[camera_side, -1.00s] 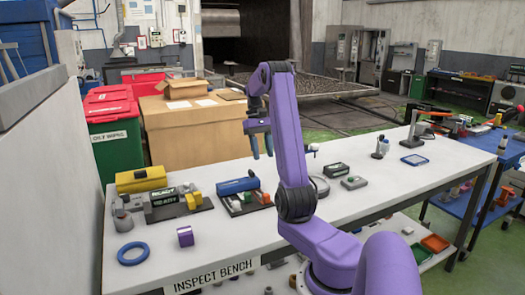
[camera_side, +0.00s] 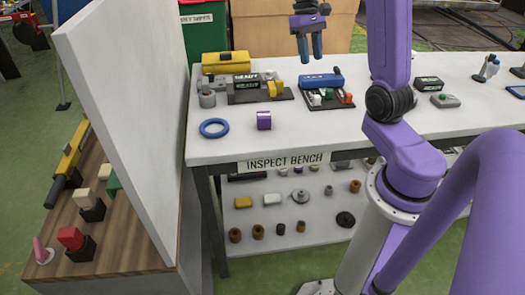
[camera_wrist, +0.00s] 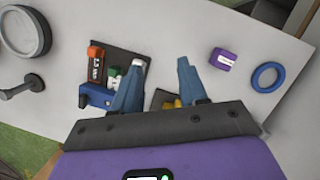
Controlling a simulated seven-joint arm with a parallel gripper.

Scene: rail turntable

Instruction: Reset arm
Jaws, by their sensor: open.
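My gripper (camera_side: 310,46) is open and empty. In the side view it hangs above the back of the white inspect bench (camera_side: 225,147), over the tray with the blue part (camera_side: 321,80). In the wrist view its two blue-grey fingers (camera_wrist: 160,85) are spread apart with nothing between them. My purple arm stands at the right of the side view and hides part of the bench.
On the bench are a blue ring (camera_side: 214,121), a purple block (camera_side: 264,120), a yellow case (camera_side: 226,62) and a dark base with a display (camera_side: 245,90). A white partition (camera_side: 115,110) rises at the left. The bench's front middle is clear.

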